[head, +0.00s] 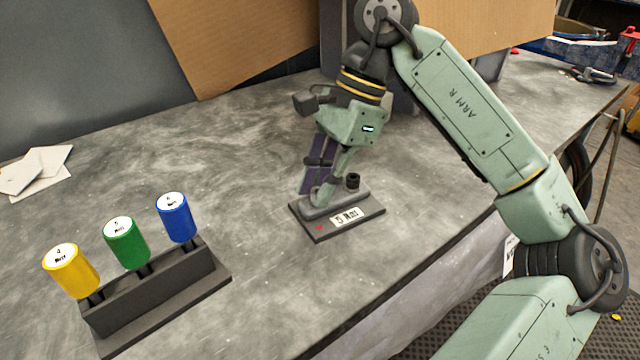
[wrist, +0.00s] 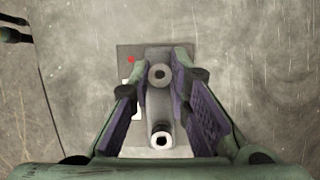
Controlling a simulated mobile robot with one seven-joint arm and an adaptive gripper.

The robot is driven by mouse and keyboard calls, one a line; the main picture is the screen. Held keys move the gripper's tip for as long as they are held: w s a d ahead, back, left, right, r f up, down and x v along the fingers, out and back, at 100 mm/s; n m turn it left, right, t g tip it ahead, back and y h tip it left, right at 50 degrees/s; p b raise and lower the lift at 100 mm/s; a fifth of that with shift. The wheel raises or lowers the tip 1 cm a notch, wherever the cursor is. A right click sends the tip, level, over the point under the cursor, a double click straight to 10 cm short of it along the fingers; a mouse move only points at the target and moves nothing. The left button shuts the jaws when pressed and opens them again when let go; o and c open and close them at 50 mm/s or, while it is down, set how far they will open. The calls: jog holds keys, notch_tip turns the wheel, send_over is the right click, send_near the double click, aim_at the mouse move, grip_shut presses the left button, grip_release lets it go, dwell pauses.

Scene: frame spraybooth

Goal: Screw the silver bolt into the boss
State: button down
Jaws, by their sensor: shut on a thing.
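In the wrist view my gripper (wrist: 161,72) points straight down, its two purple-padded fingers on either side of a round grey piece with a dark centre, which looks like the silver bolt (wrist: 160,75). It is shut on it over one end of the grey block on a dark base plate (head: 345,224). In the head view my gripper (head: 323,187) hides most of that end, so the boss and the bolt's depth cannot be told.
A dark rack (head: 160,295) at the front left holds three drivers with yellow (head: 71,270), green (head: 127,242) and blue (head: 176,216) handles. White papers (head: 38,172) lie at the far left. The bench between rack and plate is clear. Cardboard stands behind.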

jog(key=c, duration=1.4)
grip_release()
jog(key=shift+c, duration=0.2)
